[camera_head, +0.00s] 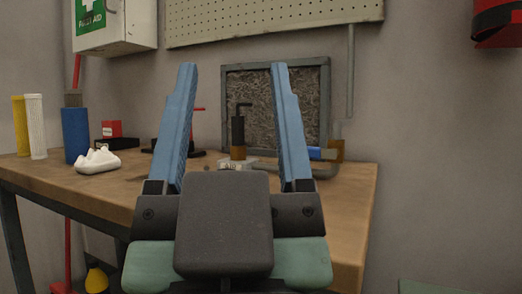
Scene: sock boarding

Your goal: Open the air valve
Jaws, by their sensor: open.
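What looks like the air valve (335,150) is a small brass-coloured fitting with a blue part (314,153) on its left side. It is at the back right of the workbench, beside a thin grey pipe on the wall. My gripper (234,70) is in front of the bench, its two blue fingers pointing up and spread wide with nothing between them. The valve is just right of the right finger in the picture and apart from it. The finger may hide the blue part's left end. I cannot tell the valve's setting.
The wooden workbench (345,215) has a framed panel (258,90) at its back. A dark tool with a brown base (238,140) shows between my fingers. A blue cylinder (75,135), a white lumpy object (97,161) and a red block (112,128) stand left. A pegboard (270,18) hangs above.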

